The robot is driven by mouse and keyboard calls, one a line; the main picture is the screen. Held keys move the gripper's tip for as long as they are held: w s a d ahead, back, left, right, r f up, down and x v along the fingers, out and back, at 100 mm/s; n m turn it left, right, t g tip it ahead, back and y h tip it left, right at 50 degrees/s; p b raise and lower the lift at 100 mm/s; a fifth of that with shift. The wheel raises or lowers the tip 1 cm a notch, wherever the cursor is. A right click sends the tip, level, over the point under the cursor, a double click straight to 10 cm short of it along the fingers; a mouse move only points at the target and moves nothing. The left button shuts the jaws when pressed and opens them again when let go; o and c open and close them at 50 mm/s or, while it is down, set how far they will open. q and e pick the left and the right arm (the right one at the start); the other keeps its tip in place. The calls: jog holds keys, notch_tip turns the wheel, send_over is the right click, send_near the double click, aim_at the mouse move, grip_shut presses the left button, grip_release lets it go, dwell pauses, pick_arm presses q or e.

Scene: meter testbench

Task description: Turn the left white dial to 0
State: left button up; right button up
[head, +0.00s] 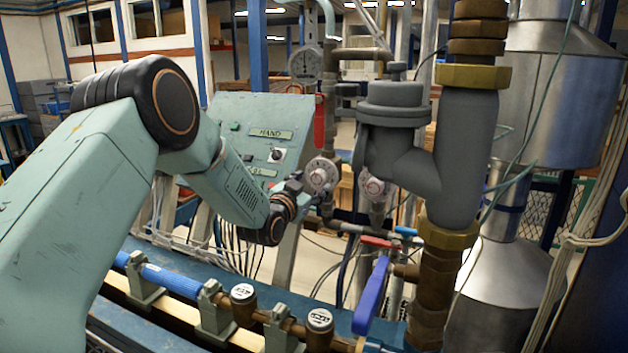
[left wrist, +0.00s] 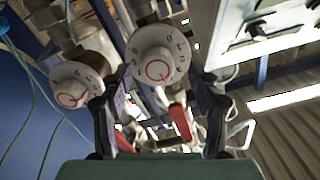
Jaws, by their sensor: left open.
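The left white dial (head: 321,175) sits on the pipework just right of the control panel. My left gripper (head: 297,186) is close in front of it, coming from the left. In the left wrist view, the left white dial (left wrist: 157,58) shows its numbered face and red centre ring between the fingertips of my open left gripper (left wrist: 160,85). Whether a finger touches the dial I cannot tell. A second white dial (head: 375,187) is to its right; in the left wrist view this dial (left wrist: 75,85) is outside the fingers, at left. My right gripper is not in view.
A control panel (head: 245,112) stands left of the dials. A thick grey pipe (head: 465,150) with brass fittings rises at right. A blue lever (head: 370,297) and a red handle (head: 380,242) are below the dials. A pipe with brass meters (head: 243,293) runs along the front.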

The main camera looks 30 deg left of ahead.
aim_at(318, 178)
pick_arm(q)
jog(key=shift+w, duration=0.5)
jog(key=shift+w+d+r, duration=0.1)
jog(key=shift+w+d, duration=0.15)
jog(key=shift+w, duration=0.35)
jog(key=shift+a, duration=0.15)
jog(key=shift+c, duration=0.7)
jog(key=c, duration=1)
